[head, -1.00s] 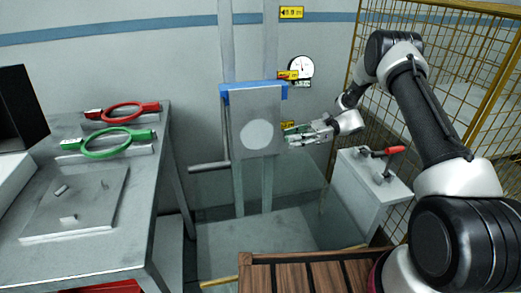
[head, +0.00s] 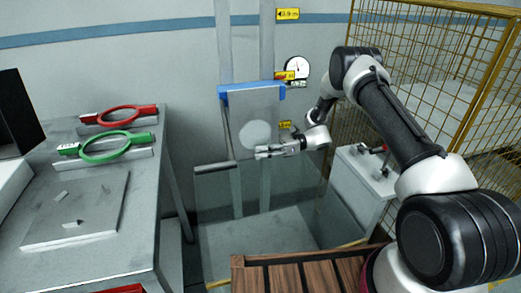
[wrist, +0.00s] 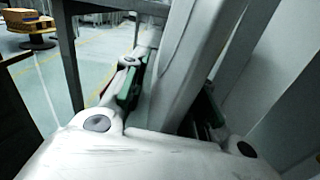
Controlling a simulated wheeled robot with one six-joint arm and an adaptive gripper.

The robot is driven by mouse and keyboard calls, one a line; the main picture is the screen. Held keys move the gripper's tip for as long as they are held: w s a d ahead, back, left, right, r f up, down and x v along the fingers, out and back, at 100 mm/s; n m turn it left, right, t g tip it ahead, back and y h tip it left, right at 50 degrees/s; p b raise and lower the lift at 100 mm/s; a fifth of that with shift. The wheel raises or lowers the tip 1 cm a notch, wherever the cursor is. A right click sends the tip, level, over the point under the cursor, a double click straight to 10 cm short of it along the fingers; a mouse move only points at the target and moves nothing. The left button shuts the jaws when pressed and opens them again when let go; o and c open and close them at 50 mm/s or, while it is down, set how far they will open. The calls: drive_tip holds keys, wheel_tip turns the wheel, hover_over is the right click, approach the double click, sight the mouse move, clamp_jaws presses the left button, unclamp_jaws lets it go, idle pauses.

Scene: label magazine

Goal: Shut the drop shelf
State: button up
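I take the grey panel with a pale round disc (head: 262,103) and a blue top edge (head: 240,93) to be the drop shelf. It hangs steeply on the upright posts at the back wall. A grey bar (head: 215,167) sticks out to the left near its lower edge. My gripper (head: 259,152) is at the panel's lower part, just below the disc, pointing left. In the wrist view, my fingers with green pads (wrist: 168,95) stand apart. A pale strip lies in line between them; I cannot tell whether they touch it.
A grey bench (head: 150,215) on the left carries a red ring tool (head: 118,115), a green ring tool (head: 103,147) and a flat plate (head: 90,225). A clear-walled bin (head: 260,190) stands below the panel. A white box (head: 365,175) and yellow mesh fence (head: 440,75) are on the right.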

drive_tip(key=shift+a, duration=0.1)
clamp_jaws()
drive_tip(key=s+d+r+m, duration=0.1)
drive_tip(key=s+m, duration=0.2)
drive_tip(key=s, duration=0.3)
drive_tip(key=shift+d+r, duration=0.15)
unclamp_jaws()
drive_tip(key=shift+d, duration=0.1)
